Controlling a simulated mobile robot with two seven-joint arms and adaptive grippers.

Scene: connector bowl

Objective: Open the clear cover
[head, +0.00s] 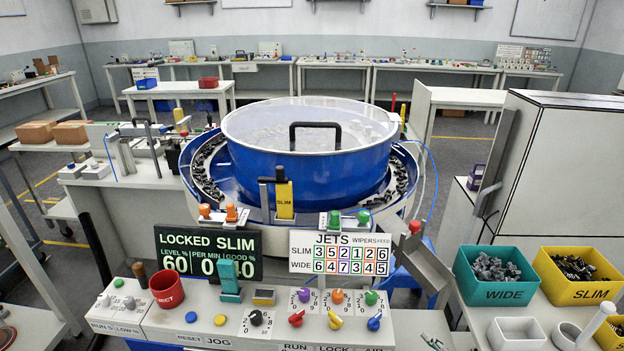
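The clear cover (262,122) lies across the top of the large blue bowl (262,172). It looks shut, resting on the rim all round. A black bar handle (315,127) stands up at the front of the cover. Pale grey parts show dimly through the cover inside the bowl. Neither of my grippers shows in the head view.
A track with dark connectors (205,165) rings the bowl. A yellow SLIM tag (284,200) stands in front. Nearer are display boards (208,254) and a control panel (225,322) with knobs. A green WIDE bin (495,294) and yellow SLIM bin (577,291) stand right.

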